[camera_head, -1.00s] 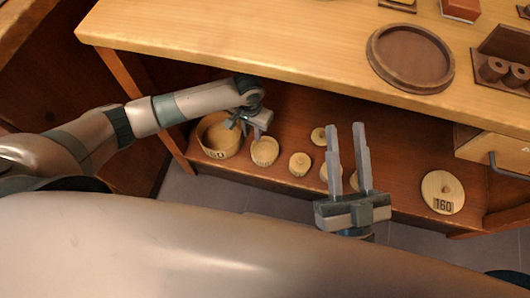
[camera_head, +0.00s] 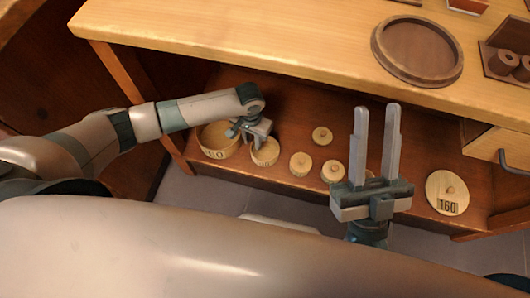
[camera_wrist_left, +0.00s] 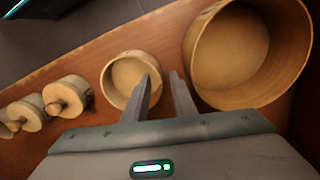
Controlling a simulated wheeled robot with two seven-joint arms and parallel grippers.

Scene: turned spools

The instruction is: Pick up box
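Two open round wooden boxes stand on the lower shelf. The larger box (camera_head: 219,153) has a printed label, and its open inside shows at the right in the left wrist view (camera_wrist_left: 297,75). The smaller box (camera_head: 265,157) is beside it and shows in the middle of the wrist view (camera_wrist_left: 113,92). My left gripper (camera_wrist_left: 165,74) is open and empty at these boxes. One finger overlaps the smaller box's near rim, and the other shows in the gap between the boxes. Contact cannot be told. My right gripper (camera_head: 377,108) is open and empty in front of the shelf.
Small knobbed lids or boxes (camera_head: 300,163) stand right of the smaller box. A larger lid marked 160 (camera_head: 447,186) lies at the shelf's right. The tabletop (camera_head: 240,32) overhangs the shelf and holds a round brown tray (camera_head: 377,52). A drawer (camera_head: 503,145) is at the right.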

